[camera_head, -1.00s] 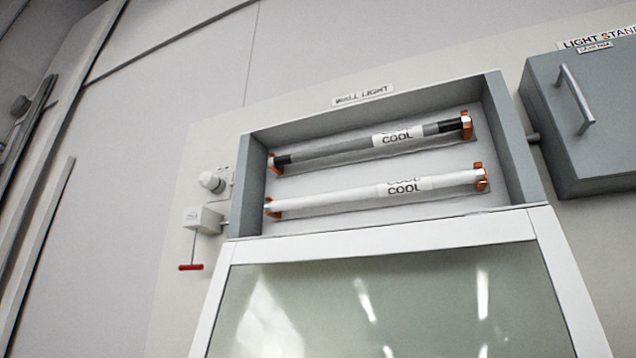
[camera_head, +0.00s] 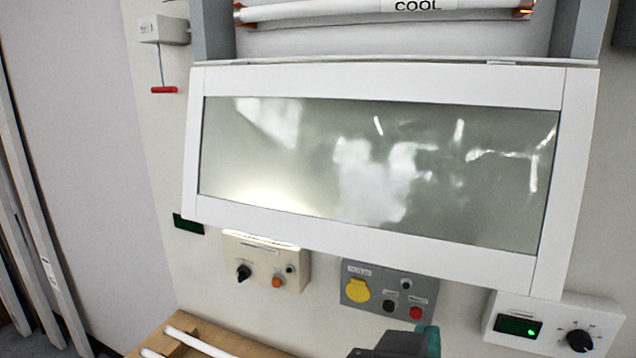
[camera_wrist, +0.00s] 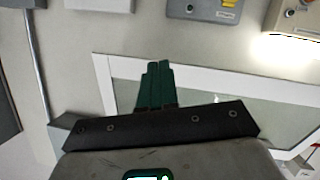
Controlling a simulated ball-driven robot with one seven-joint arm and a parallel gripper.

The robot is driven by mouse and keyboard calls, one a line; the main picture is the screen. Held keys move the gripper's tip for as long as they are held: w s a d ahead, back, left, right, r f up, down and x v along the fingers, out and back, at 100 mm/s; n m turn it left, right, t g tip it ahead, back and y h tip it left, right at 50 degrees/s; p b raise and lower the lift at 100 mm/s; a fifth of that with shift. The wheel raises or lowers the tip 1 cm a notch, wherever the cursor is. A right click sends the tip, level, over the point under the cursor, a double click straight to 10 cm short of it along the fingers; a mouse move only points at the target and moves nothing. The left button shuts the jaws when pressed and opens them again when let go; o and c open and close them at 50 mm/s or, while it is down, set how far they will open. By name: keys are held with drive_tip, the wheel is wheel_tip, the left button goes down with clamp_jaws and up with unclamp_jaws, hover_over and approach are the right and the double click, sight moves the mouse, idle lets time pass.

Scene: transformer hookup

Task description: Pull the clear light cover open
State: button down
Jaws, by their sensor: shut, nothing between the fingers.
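The clear light cover (camera_head: 370,165) is a white frame with a glossy see-through pane. In the head view it hangs down open from the lower edge of the wall light box (camera_head: 215,30), with the box front uncovered above it. The lower white lamp tube (camera_head: 330,12) shows inside the box. In the wrist view my gripper (camera_wrist: 157,66) has its green fingers together and empty, in front of the cover's white frame (camera_wrist: 210,72). I cannot tell whether they touch it. A dark and teal part of my gripper (camera_head: 405,343) shows at the head view's bottom edge.
Below the cover are a beige switch box (camera_head: 265,262), a grey box with a yellow disc (camera_head: 388,290) and a white box with a green display and a knob (camera_head: 555,322). A wooden rack with white tubes (camera_head: 200,345) stands at lower left. A red pull handle (camera_head: 164,90) hangs left.

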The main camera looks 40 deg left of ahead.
drive_tip(key=s+a+r+m+t+y, duration=0.1)
drive_tip(key=s+a+r, duration=0.4)
drive_tip(key=s+r, duration=0.5)
drive_tip(key=s+a+r+m+t+y, duration=0.15)
drive_tip(key=s+a+r, duration=0.25)
drive_tip(key=s+r, duration=0.7)
drive_tip(key=p+x, duration=0.3)
drive_tip(key=x, duration=0.7)
drive_tip(key=shift+w+a+f+n+p, duration=0.15)
drive_tip(key=shift+a+f+n+p, duration=0.15)
drive_tip(key=shift+n, duration=0.15)
drive_tip(key=shift+y, duration=0.25)
